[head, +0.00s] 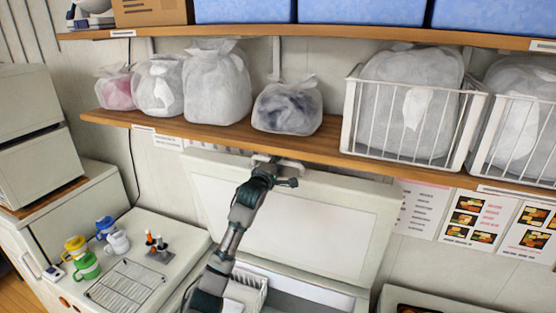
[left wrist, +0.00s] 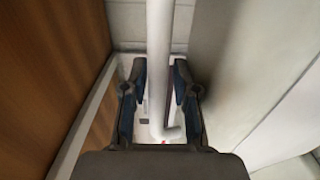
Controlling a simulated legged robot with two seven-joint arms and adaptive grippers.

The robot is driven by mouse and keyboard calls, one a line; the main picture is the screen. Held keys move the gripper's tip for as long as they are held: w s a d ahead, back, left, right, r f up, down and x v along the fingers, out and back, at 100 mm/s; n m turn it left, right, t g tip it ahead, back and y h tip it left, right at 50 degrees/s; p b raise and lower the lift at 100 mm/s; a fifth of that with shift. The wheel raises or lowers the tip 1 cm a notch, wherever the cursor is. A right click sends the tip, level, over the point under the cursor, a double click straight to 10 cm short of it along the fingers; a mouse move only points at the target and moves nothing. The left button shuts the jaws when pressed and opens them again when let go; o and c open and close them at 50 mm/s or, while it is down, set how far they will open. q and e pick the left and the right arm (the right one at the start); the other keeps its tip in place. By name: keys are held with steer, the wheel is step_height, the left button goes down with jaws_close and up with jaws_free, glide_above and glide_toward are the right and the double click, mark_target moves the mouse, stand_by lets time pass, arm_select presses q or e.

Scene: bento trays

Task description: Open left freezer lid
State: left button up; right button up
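The left freezer's white lid (head: 285,225) stands raised and tilted back against the wall in the head view, its top edge just under the wooden shelf. The open freezer body (head: 290,290) shows below it, partly hidden by my left arm. My left gripper (head: 275,172) is up at the lid's top edge by the handle. In the left wrist view, a pale bar, which looks like the lid handle (left wrist: 160,60), runs between the two fingers of my left gripper (left wrist: 160,95). The fingers stand apart with slim gaps beside the bar. My right gripper is not in view.
The wooden shelf (head: 220,132) with several bags and white wire baskets (head: 349,120) is close above my left gripper. A white counter (head: 185,232) with cups and bottles stands left. Another white unit (head: 440,303) is at the lower right.

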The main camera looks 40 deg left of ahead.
arm_select(q)
jaws_close()
